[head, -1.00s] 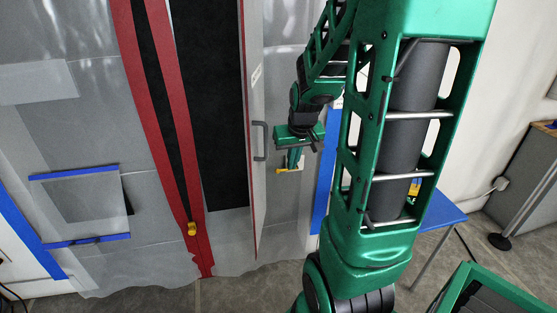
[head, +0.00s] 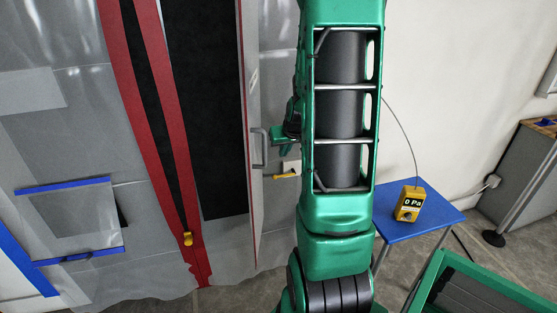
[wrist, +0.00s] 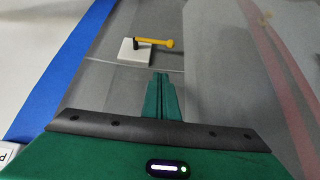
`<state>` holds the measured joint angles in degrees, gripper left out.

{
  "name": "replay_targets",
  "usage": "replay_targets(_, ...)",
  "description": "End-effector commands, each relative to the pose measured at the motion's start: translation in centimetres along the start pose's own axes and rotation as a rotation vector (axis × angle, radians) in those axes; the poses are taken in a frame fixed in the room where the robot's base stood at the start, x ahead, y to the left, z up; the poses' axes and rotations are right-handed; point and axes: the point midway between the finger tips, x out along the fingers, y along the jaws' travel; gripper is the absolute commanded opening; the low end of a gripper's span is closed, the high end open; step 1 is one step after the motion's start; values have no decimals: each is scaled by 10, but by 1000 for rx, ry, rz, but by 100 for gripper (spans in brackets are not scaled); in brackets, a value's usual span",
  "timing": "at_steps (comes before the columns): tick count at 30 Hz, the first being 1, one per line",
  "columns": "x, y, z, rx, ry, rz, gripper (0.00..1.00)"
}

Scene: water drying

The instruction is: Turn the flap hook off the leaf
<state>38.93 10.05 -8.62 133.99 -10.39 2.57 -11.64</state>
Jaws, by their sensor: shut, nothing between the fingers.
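The flap hook is a yellow bar with a dark pivot (wrist: 155,43) on a small white plate (wrist: 134,55). In the wrist view the bar points right, and it lies ahead of my fingers. The hook also shows in the head view (head: 286,175), just right of the pale leaf (head: 254,200). The leaf stands nearly edge-on and carries a grey handle (head: 265,148). My gripper (wrist: 160,76) is shut and empty, its fingertips apart from the hook in the picture. In the head view my arm partly hides my gripper (head: 284,148). I cannot tell whether the bar touches the leaf.
A blue table (head: 440,216) with a yellow gauge reading 0 Pa (head: 409,203) stands to the right. A red-edged zip strip with a yellow pull (head: 187,238) runs down the plastic sheet at left. A green crate (head: 470,270) is at lower right.

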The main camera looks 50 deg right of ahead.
Motion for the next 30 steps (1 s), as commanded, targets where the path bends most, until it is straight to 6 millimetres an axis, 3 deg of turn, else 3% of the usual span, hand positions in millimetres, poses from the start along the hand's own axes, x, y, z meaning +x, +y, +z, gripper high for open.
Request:
replay_targets(18, 92, 0, 1, 1, -2, 0, 0)
replay_targets(24, 109, 0, 22, 1, -3, 0, 0)
replay_targets(30, 117, 0, 29, 1, -1, 0, 0)
